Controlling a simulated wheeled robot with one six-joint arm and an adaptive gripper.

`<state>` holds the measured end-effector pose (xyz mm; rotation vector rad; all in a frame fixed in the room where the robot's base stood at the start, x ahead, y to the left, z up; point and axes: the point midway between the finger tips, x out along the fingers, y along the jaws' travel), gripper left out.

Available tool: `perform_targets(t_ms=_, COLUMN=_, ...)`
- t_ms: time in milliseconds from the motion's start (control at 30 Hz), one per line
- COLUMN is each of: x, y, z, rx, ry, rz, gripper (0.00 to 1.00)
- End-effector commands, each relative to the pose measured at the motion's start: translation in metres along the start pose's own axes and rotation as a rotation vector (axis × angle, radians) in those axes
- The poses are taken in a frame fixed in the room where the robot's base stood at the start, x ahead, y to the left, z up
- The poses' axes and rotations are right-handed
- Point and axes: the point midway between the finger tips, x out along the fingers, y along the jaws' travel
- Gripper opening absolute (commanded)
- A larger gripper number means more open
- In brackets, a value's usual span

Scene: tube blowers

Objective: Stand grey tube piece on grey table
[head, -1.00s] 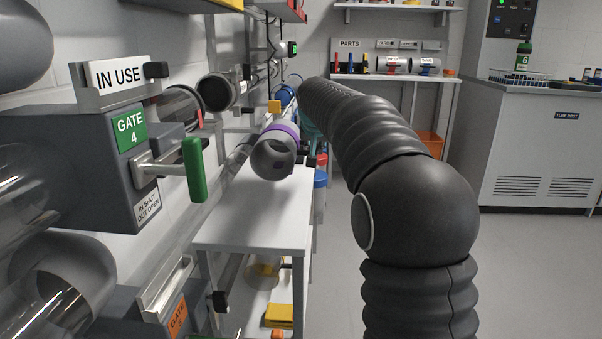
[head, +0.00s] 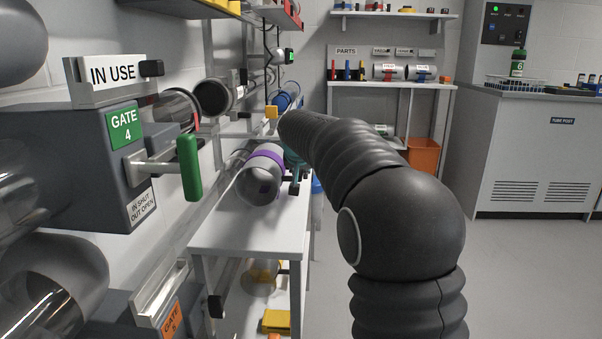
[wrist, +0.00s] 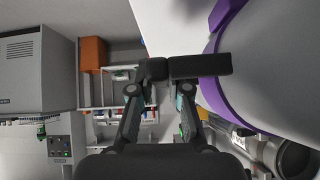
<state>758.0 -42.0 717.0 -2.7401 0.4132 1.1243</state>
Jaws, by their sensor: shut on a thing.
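The grey tube piece (head: 259,180) has a purple band and is over the pale grey table (head: 245,232) in the head view. It lies tilted, not upright, with its near end toward the camera and lower. I cannot tell whether it touches the tabletop. My gripper (head: 298,172) is on its right side, partly hidden behind my arm, and is shut on it. In the wrist view, my gripper's pads (wrist: 170,68) meet at the tube's edge, and the tube (wrist: 275,65) with its purple band fills the right side. The exact contact is hard to see.
The Gate 4 box (head: 75,165) with its green handle (head: 189,167) juts out left of the table. Clear tubes and wall fittings line the left wall. A parts shelf (head: 390,84) and an orange bin (head: 423,155) stand at the back. The floor at right is clear.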

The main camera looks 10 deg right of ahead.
Motion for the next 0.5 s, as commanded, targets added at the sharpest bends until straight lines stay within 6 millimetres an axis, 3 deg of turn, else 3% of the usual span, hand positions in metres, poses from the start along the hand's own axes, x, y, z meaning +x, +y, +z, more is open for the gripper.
perform_targets(t_ms=33, x=0.0011, y=0.0000, z=0.0010, rx=0.001, ry=0.002, rz=-0.001, gripper=0.00)
perform_targets(t_ms=67, x=0.0010, y=0.0001, z=0.0010, rx=0.000, ry=0.000, rz=0.000, gripper=0.24)
perform_targets(t_ms=133, x=0.0008, y=0.0000, z=0.0009, rx=0.000, ry=0.000, rz=0.000, gripper=0.41)
perform_targets(t_ms=500, x=-0.0024, y=-0.0002, z=-0.0012, rx=0.000, ry=0.000, rz=0.000, gripper=0.41)
